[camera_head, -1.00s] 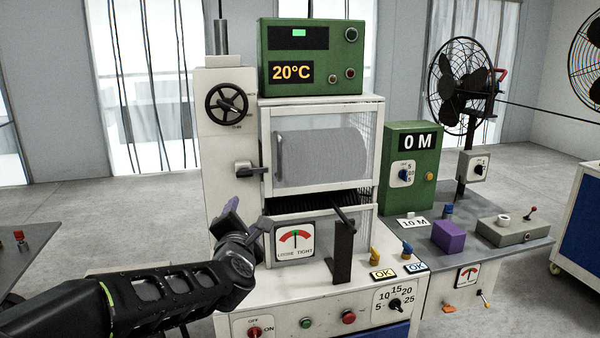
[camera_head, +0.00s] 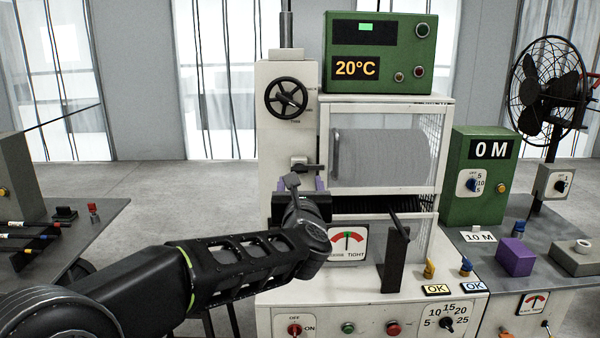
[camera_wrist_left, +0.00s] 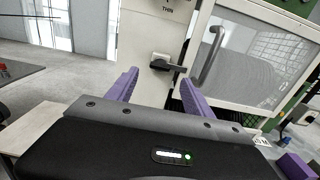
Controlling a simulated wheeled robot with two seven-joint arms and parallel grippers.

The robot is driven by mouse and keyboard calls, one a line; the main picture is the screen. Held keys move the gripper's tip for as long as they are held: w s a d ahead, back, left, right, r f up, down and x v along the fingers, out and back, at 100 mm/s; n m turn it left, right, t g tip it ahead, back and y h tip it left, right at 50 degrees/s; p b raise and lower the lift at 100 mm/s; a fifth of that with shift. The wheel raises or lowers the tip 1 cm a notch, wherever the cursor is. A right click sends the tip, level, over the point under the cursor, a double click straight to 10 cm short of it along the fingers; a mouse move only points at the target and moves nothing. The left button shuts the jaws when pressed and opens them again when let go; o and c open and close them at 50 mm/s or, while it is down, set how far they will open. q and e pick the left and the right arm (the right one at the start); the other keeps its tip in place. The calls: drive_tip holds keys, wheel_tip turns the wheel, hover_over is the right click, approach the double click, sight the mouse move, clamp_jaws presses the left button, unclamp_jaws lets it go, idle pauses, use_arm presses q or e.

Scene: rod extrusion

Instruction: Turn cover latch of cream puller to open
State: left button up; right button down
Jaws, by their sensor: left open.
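The cream puller (camera_head: 285,90) stands in the middle of the head view, with a cream-framed cover (camera_head: 440,145) of mesh and clear panel on its front. The dark cover latch (camera_head: 308,167) sits on the cream column at the cover's left edge, its handle pointing right toward the cover. My left gripper (camera_head: 305,186) is just below and in front of the latch. In the left wrist view the open purple fingers (camera_wrist_left: 155,90) stand on either side below the latch handle (camera_wrist_left: 168,66), apart from it. My right gripper is not in view.
A black handwheel (camera_head: 286,97) is above the latch. A dark upright bracket (camera_head: 396,245) and a loose/tight gauge (camera_head: 347,243) stand on the puller's bench to the right. A side table (camera_head: 100,220) is at left, with open floor between.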

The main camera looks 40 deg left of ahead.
sight(299, 170)
use_arm(q)
drive_tip(key=p+x, duration=0.2)
drive_tip(key=x, duration=0.5)
drive_tip(key=shift+w+a, duration=0.25)
drive_tip(key=shift+w, duration=0.05)
drive_tip(key=shift+c, duration=0.6)
clamp_jaws()
